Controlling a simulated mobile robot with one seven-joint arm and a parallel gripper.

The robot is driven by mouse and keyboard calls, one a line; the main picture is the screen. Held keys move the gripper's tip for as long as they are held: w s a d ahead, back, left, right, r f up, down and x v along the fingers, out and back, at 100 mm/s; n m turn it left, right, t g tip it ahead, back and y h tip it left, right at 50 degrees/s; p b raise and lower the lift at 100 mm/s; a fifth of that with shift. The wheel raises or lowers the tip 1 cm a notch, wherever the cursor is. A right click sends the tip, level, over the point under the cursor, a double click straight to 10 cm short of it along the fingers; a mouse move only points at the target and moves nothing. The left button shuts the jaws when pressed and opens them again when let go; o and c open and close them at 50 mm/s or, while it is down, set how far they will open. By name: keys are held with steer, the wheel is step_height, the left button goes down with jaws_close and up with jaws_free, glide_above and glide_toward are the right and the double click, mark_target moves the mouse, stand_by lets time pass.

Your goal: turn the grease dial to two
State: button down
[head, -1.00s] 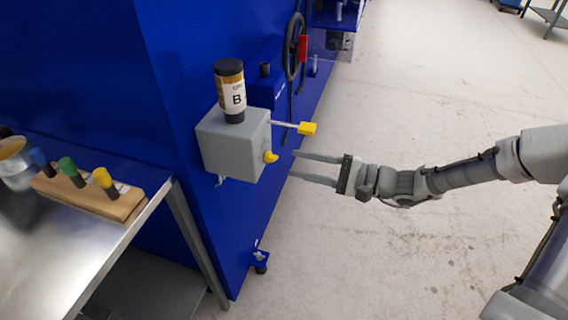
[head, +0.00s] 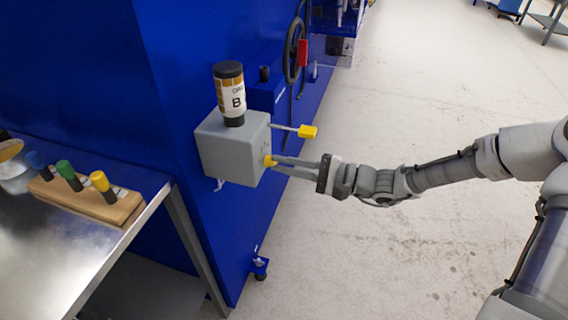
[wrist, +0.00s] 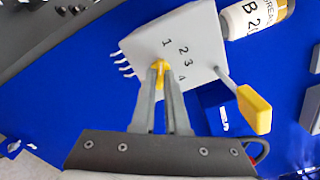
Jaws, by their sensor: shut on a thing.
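The grease dial is a small yellow knob (head: 267,161) on the front face of a grey box (head: 222,150) fixed to the blue machine. My gripper (head: 274,164) reaches in from the right, its two long fingers shut on the knob. In the wrist view the knob (wrist: 160,66) shows between the fingertips (wrist: 160,72). The black numbers 1, 2, 3 and 4 stand around it on the grey face (wrist: 205,40). The fingers partly cover the knob, so I cannot tell which number it points to.
A lever with a yellow handle (head: 307,132) sticks out of the box just above my fingers. A bottle marked B (head: 231,95) stands upside down on the box. A metal table (head: 60,240) with a wooden block (head: 95,203) of coloured pegs is at left.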

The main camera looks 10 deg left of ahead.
steer(key=shift+r+p, duration=0.1)
steer(key=shift+p, duration=0.3)
steer(key=m+p, duration=0.7)
steer(key=p, duration=0.1)
steer(key=shift+m+p, duration=0.35)
steer(key=shift+m, duration=0.05)
stand_by(0.4)
steer(key=c, duration=0.9)
jaws_free()
steer(key=shift+d, duration=0.1)
steer(key=d, duration=0.5)
steer(key=s+d+p, duration=0.1)
steer(key=d, duration=1.1)
steer(key=shift+s+d+p, duration=0.1)
steer(key=shift+s+p, duration=0.1)
steer(key=shift+p, duration=0.15)
